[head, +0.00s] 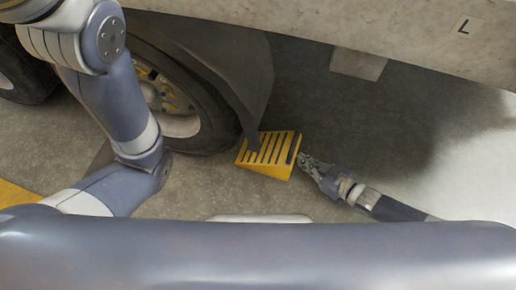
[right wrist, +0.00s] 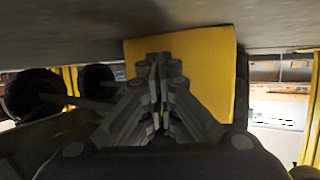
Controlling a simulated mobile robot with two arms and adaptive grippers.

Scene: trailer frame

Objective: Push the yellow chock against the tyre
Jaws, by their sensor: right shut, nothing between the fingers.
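The yellow chock (head: 282,148) has dark ribs on its sloping face and lies on the floor just right of the tyre (head: 212,112). Its left end is close to the tyre's foot, partly behind the mudflap; I cannot tell whether they touch. My right gripper (head: 304,160) is shut and empty, with its fingertips at the chock's right end. In the right wrist view the shut fingers (right wrist: 160,62) point at the chock's plain yellow face (right wrist: 205,60) and cover its middle; contact is hard to judge. My left gripper is out of view.
A dark mudflap (head: 235,65) hangs behind the tyre, its lower tip over the chock. The trailer's side (head: 400,35) overhangs the far area. A second tyre (head: 25,80) is at far left. Floor right of the chock is clear except for my right arm.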

